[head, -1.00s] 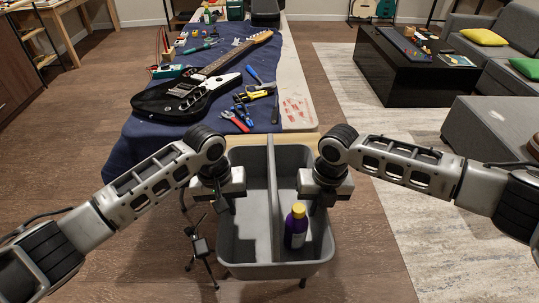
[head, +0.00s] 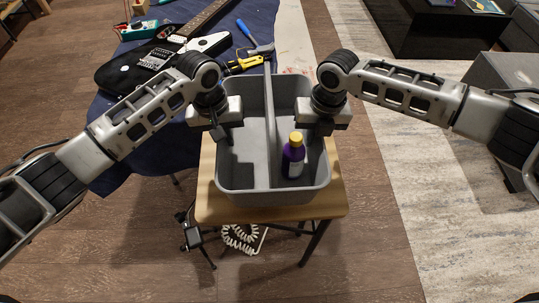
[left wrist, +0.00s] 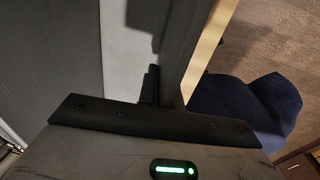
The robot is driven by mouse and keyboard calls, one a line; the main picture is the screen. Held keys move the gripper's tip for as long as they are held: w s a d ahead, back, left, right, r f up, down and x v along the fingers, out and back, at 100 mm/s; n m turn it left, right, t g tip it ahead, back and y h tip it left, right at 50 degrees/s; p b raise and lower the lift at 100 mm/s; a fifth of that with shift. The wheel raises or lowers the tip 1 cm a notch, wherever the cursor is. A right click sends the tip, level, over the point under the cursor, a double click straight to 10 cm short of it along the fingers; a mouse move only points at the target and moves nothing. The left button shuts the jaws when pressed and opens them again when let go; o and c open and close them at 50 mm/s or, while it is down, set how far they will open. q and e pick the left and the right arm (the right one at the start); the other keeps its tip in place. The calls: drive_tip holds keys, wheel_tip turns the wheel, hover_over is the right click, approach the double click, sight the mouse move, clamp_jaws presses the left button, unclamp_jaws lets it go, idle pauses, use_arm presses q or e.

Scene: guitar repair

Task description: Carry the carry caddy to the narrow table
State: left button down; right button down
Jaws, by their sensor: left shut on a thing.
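The carry caddy (head: 258,186) is a grey open bin with a middle divider. A purple bottle with a yellow cap (head: 293,158) stands in its right compartment. My left gripper (head: 221,132) is shut on the caddy's left wall, one finger inside; the wall also shows between the fingers in the left wrist view (left wrist: 180,50). My right gripper (head: 312,130) is at the right wall, its jaw gap hidden. A small wood-topped table (head: 325,203), apparently the narrow table, is under the caddy. I cannot tell whether the caddy touches it.
A long table with a dark blue cloth (head: 135,150) stands behind, to the left. It bears a black-and-white guitar (head: 150,62) and hand tools. A coiled white cable (head: 240,238) and a small dark stand (head: 195,235) are below, front left. Open floor lies in front.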

sight(229, 150)
use_arm(q)
drive_tip(key=shift+s+d, duration=0.25)
use_arm(e)
drive_tip(key=shift+s+a+r, duration=0.2)
drive_tip(key=shift+a, duration=0.2)
use_arm(q)
drive_tip(key=shift+f, duration=0.15)
use_arm(e)
drive_tip(key=shift+f, duration=0.2)
